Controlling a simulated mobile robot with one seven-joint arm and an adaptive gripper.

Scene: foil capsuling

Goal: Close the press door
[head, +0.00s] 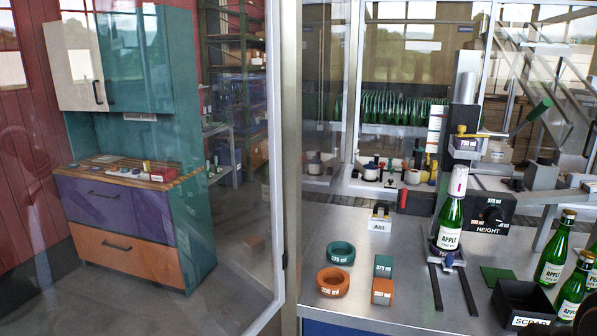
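The press door (277,150) is a large clear pane in a grey metal frame on the left. It stands open, swung out to the left of the grey upright post (291,170), and a cabinet shows through its glass. The press front to the right of the post is uncovered. Inside stands the press (466,110), with a green-gripped lever (538,110) at its upper right. A green bottle (449,222) with a pale capsule on its neck stands upright under the press head. My gripper is not recognizable in this view.
Several bottles (553,258) stand at the right. A dark shape (588,316) is cut off at the lower right edge.

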